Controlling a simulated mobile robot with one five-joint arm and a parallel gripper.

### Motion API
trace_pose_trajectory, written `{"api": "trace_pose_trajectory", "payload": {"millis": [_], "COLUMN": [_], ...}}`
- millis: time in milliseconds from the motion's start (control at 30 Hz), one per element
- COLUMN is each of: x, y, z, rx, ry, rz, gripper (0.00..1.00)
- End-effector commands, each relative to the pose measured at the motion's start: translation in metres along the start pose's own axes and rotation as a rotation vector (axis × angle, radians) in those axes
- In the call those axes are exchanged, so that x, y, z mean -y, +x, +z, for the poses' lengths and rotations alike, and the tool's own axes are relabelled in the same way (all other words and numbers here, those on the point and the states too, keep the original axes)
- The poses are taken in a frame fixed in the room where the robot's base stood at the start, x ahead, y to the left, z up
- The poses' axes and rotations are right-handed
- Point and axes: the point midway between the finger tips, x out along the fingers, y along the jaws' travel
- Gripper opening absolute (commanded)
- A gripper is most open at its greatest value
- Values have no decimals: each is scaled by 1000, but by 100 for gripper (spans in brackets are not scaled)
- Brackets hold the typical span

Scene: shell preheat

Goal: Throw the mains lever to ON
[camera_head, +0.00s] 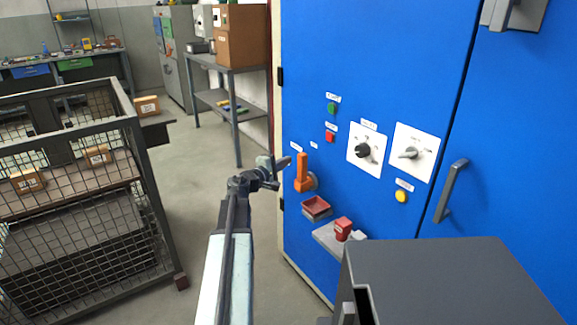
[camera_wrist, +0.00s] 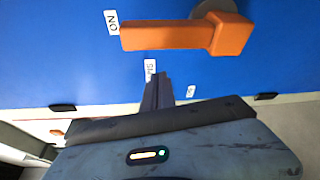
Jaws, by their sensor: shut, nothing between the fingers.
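My gripper (camera_head: 284,162) is just left of the lever in the head view, near the upper handle. In the wrist view my gripper (camera_wrist: 157,78) has its fingers together and empty, with a visible gap to the lever. A second small label (camera_wrist: 150,70), partly covered by the fingertips, is not fully readable.
The blue cabinet (camera_head: 380,60) also carries green and red buttons, two dials, a yellow button (camera_head: 401,196) and a door handle (camera_head: 450,191). A red tray (camera_head: 316,207) and a small shelf (camera_head: 328,238) stick out below the lever. A mesh cage (camera_head: 130,108) stands left; floor between is clear.

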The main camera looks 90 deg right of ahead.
Motion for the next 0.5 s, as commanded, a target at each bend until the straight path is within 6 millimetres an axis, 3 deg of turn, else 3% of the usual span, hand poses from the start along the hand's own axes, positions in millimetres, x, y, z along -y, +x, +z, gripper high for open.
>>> {"api": "trace_pose_trajectory", "payload": {"millis": [33,100,300,500], "x": [-2,0,4,6], "y": [6,-16,-56,-88], "z": [-12,-4,-4,-6], "rx": [-3,-3,-3,-5], "ry": [0,0,1,0], "rz": [1,1,1,1], "gripper": [0,0,0,0]}}
